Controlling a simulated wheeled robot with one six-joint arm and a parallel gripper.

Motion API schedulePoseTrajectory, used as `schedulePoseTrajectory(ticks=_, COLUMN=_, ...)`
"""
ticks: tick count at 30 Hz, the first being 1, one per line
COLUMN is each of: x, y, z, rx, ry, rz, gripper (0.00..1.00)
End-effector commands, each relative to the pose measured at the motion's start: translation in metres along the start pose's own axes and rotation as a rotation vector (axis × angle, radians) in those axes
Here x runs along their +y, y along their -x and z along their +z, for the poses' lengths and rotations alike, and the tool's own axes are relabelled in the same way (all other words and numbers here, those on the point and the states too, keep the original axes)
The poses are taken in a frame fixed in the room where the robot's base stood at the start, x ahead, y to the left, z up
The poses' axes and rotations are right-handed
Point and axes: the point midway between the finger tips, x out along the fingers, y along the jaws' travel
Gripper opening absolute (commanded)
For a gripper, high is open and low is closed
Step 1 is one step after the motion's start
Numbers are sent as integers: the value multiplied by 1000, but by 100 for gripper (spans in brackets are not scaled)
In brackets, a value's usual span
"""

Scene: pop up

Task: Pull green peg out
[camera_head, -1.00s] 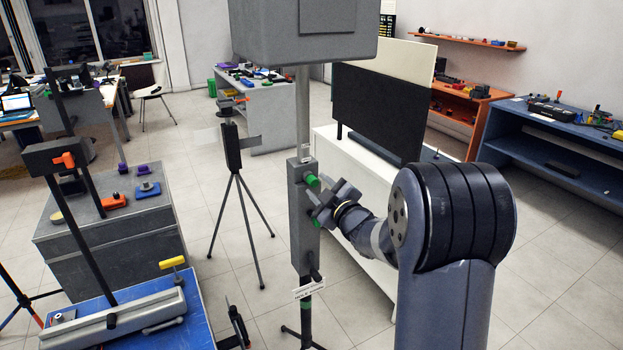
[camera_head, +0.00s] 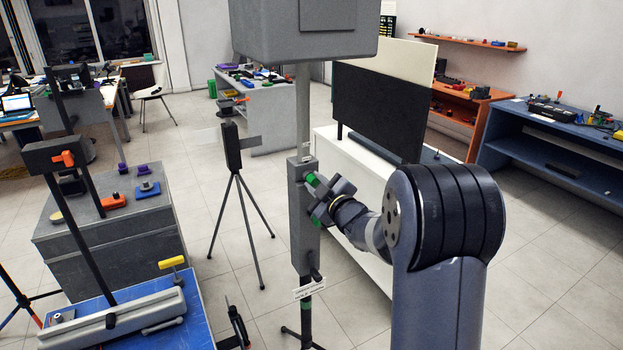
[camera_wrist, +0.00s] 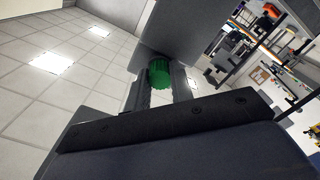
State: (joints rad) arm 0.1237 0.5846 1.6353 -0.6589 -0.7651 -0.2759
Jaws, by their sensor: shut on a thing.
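A green peg (camera_wrist: 160,73) with a ribbed end sits between the two fingers of my gripper (camera_wrist: 160,90) in the wrist view. The grey post (camera_wrist: 175,28) is just beyond it. My gripper (camera_head: 328,200) is at the post's right side, shut on a green peg. Its fingers partly hide the green parts, so how far the held peg sits in the post cannot be told.
A black knob (camera_head: 316,274) sticks out low on the post. A grey box (camera_head: 300,35) is above it. A white cabinet with a black panel (camera_head: 375,115) stands behind my arm. A blue bench (camera_head: 150,320) is at the lower left, and a tripod (camera_head: 236,190) stands behind.

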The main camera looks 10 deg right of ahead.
Motion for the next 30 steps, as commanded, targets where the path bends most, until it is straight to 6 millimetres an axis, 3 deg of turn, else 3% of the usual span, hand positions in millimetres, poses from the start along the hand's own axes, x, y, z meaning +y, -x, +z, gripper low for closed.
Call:
schedulePoseTrajectory(ticks=18, x=0, y=7, z=1, rx=-1, ry=0, rz=0, gripper=0)
schedulePoseTrajectory(ticks=30, x=0, y=37, z=1, rx=0, ry=1, rz=2, gripper=0)
